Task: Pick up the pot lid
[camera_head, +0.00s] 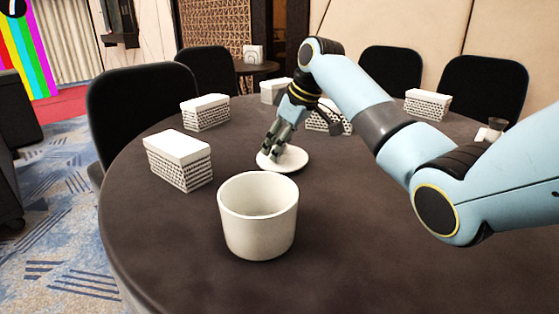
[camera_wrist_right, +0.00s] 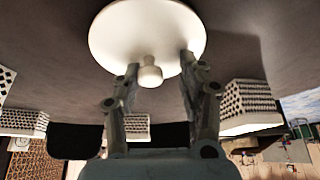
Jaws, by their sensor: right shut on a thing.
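The pot lid (camera_head: 291,163) is a round white disc with a small knob, on or just above the dark table behind the pot. It also shows in the right wrist view (camera_wrist_right: 145,28), its knob between the fingers. I cannot tell whether the lid touches the table. The white pot (camera_head: 258,222) stands upright and uncovered, nearer the camera. My left gripper is not in view.
The round dark table (camera_head: 160,255) holds several white patterned boxes, one at the left (camera_head: 179,160) and others behind. A small glass (camera_head: 494,128) stands at the right edge. Black chairs (camera_head: 142,95) surround the table. The table around the pot is clear.

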